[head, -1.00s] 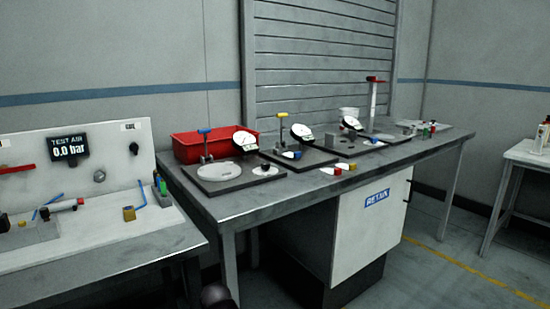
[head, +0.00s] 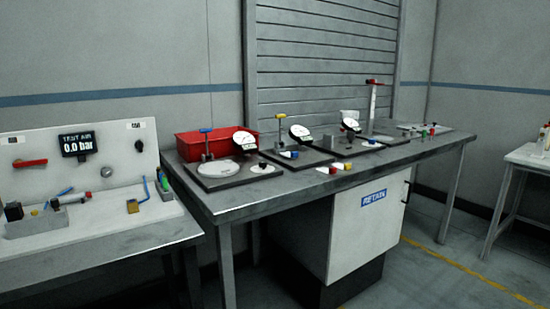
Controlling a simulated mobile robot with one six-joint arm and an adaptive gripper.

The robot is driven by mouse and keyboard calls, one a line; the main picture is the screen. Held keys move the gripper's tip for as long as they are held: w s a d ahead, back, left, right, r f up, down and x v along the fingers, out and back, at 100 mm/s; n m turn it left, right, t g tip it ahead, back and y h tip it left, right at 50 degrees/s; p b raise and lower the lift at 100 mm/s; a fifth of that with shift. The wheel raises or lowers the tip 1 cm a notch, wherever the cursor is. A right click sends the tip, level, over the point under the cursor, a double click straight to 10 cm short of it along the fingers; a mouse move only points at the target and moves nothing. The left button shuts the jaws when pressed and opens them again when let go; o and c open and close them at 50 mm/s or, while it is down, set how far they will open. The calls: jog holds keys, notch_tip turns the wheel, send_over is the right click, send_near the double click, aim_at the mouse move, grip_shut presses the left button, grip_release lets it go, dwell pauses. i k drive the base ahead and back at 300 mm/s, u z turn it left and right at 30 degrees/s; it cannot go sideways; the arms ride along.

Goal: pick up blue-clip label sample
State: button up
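A small white piece with a blue part (head: 290,154) lies on the dark base of the middle dial gauge stand (head: 301,135) on the long grey bench. It looks like the blue-clip label sample, but it is too small to be certain. Two similar pieces, one with a red part (head: 333,170) and one with a yellow part (head: 347,166), lie near the bench's front edge. My gripper is not in view.
The long bench (head: 250,206) carries a red bin (head: 190,146), more gauge stands and a red-topped post (head: 372,100). A white test-air station (head: 105,180) stands left. A white cabinet (head: 362,235) sits under the bench. Open floor lies at front right.

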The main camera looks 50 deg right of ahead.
aim_at(294, 154)
jog(key=u, duration=0.3)
jog(key=k, duration=1.35)
jog(key=z, duration=1.55)
jog(key=i, duration=0.75)
jog(key=u, duration=0.15)
